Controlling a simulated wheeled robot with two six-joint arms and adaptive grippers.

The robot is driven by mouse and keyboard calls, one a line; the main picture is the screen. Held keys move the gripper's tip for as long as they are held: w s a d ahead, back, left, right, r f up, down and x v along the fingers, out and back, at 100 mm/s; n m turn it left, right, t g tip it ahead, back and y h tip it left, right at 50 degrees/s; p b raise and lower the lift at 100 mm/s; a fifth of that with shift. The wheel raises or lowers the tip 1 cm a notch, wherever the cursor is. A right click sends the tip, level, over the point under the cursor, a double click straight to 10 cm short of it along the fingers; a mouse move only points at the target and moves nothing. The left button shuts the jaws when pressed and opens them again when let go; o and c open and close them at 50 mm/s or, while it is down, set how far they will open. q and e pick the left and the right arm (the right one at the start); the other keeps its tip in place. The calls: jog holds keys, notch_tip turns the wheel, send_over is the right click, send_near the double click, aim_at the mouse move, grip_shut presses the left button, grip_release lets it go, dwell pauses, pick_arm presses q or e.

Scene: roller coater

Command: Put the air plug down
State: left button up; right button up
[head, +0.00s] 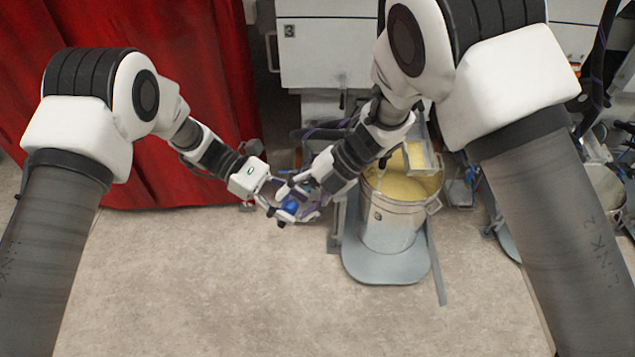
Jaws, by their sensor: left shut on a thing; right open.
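A small blue piece (291,207), which looks like the air plug, shows between my two grippers, left of the metal bucket. My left gripper (279,205) comes in from the left and is shut on it. My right gripper (297,194) reaches in from the upper right, close beside the left one, and is open. The fingers overlap in the picture, so most of the plug is hidden. I cannot tell whether the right fingers touch it.
A metal bucket (388,229) of yellow liquid stands on a grey base plate (387,272) just right of the grippers. A white cabinet (328,55) is behind. A red curtain (215,75) hangs at the left. The floor (230,290) in front is clear.

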jog(key=shift+a+f, duration=0.3)
jog(key=shift+f, duration=0.05)
grip_shut()
pick_arm(q)
jog(key=o, duration=1.2)
jog(key=shift+o, duration=0.2)
